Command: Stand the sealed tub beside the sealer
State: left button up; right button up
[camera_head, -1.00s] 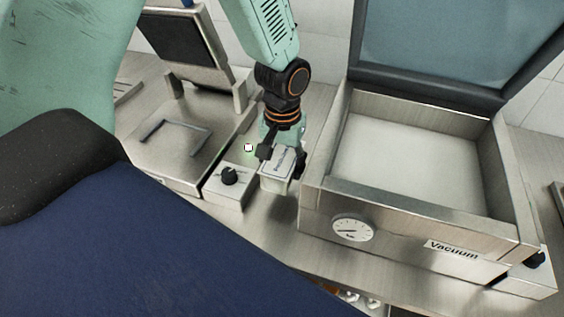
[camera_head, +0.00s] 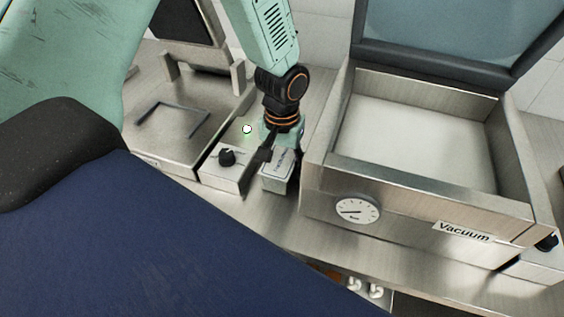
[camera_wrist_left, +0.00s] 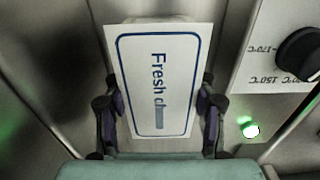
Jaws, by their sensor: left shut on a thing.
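The sealed tub (camera_head: 276,181) is a small pale box with a printed label on its lid. In the left wrist view its lid (camera_wrist_left: 150,45) reads "Fresh" and is partly legible. My left gripper (camera_head: 280,155) is shut on the tub from both sides; its fingers also show in the wrist view (camera_wrist_left: 157,118). The sealer (camera_head: 165,130) is the steel machine at left with its lid raised. The tub is upright, just right of the sealer's dial box (camera_head: 226,172). I cannot tell whether its base touches the counter. My right gripper is out of view.
A steel vacuum machine (camera_head: 340,182) with a gauge and an open lid stands close on the tub's right, leaving a narrow gap. Bare counter (camera_head: 262,215) lies in front of the tub.

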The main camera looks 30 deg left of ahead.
pick_arm(q)
jog(key=o, duration=1.5)
jog(key=shift+r, duration=0.1)
notch_tip(320, 180, up, 11)
jog(key=p, duration=1.1)
jog(key=shift+f+b, duration=0.25)
jog(key=shift+b, duration=0.05)
notch_tip(320, 180, down, 8)
jog(key=b, duration=0.7)
jog(key=shift+b, duration=0.4)
